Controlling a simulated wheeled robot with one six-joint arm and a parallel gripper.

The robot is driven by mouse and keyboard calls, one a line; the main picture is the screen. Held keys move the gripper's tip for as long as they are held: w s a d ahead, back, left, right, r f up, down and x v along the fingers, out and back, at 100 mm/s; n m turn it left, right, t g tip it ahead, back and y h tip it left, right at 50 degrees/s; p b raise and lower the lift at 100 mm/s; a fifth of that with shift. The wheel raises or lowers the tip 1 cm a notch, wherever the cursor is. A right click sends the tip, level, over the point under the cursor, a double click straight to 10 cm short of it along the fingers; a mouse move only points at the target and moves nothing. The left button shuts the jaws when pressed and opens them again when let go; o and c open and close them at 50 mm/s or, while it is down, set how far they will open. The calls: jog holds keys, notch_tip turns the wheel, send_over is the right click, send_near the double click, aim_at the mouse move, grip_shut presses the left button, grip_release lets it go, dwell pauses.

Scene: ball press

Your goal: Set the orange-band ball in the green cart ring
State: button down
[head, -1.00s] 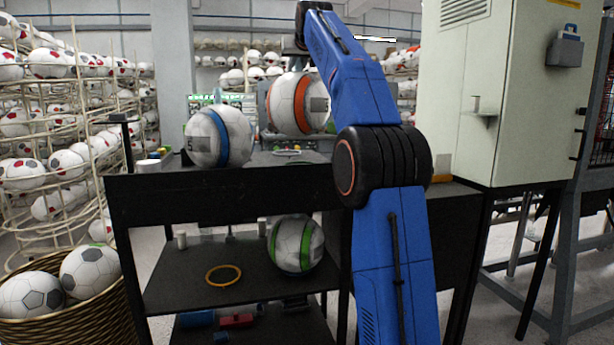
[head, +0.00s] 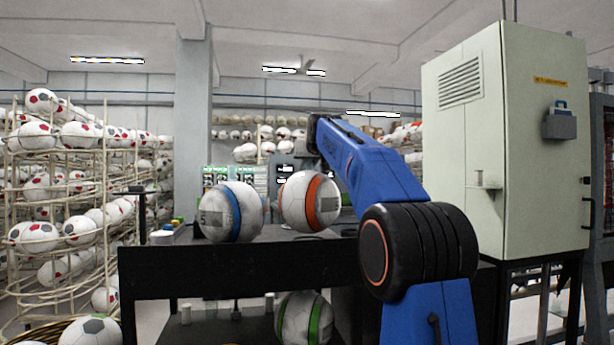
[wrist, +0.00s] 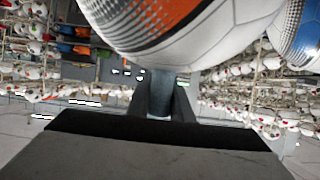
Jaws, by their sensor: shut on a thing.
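The orange-band ball (head: 309,202) is white with a grey patch. It hangs just below the end of my arm, right of the blue-band ball, and fills the top of the wrist view (wrist: 185,25). My gripper (wrist: 160,95) is shut on it; a short grey-blue post shows between the dark fingers. In the head view the fingers are small and hard to make out. I cannot make out a green cart ring in the current frames. Whether the ball touches anything beneath it is unclear.
The blue-band ball (head: 232,211) sits on the black stand (head: 190,272), close left of the held ball. A green-band ball (head: 304,318) is on its lower shelf. A pale cabinet (head: 500,150) stands right. Ball racks (head: 80,200) fill the left.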

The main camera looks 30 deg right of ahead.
jog(key=shift+f, duration=1.65)
jog(key=c, duration=1.6)
grip_release()
jog(key=shift+f, duration=0.1)
jog(key=shift+s+r, duration=0.15)
jog(key=shift+r, duration=0.2)
notch_tip(320, 180, up, 4)
send_over(314, 180)
jog(key=shift+d+r, duration=0.1)
jog(key=shift+r, duration=0.1)
